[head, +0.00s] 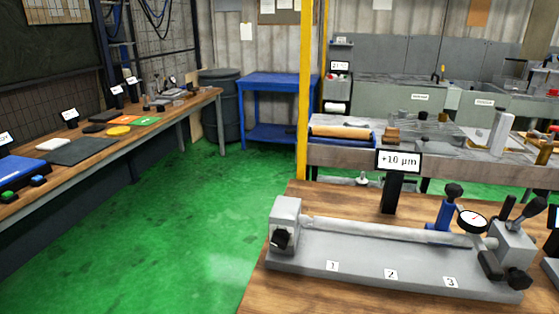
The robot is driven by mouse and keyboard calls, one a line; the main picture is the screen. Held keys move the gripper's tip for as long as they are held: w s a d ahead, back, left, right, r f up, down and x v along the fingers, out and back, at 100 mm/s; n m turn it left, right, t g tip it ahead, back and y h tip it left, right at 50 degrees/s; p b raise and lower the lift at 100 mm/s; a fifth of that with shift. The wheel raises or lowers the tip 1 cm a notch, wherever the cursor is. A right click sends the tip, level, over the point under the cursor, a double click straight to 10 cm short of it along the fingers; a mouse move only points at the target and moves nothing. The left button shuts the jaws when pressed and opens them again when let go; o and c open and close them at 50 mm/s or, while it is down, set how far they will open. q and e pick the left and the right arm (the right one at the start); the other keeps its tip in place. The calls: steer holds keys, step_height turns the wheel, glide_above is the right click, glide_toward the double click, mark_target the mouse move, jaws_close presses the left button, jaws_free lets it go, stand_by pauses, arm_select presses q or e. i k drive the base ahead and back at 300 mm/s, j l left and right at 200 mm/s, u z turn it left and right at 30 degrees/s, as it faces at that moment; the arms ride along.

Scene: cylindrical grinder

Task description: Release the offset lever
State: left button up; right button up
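A grey fixture (390,282) stands on the wooden bench at the lower right, with labels 1, 2 and 3 on its front. A light cylindrical bar (390,230) lies between the left end block (285,219) and the right end block (513,243). A black-handled lever (529,211) rises tilted to the right from the right end block. A black knob (518,280) and a dark piece (489,265) sit on that block's front. I cannot tell which of these is the offset lever. Neither of my grippers shows in the head view.
A dial gauge (473,221) and a blue post with a black knob (444,214) stand behind the bar. A display (398,161) reads +10 µm. A yellow post (304,90) rises behind the bench. Green floor (190,220) is clear to the left.

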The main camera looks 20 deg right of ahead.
mark_target(537, 205)
steer(key=z, duration=2)
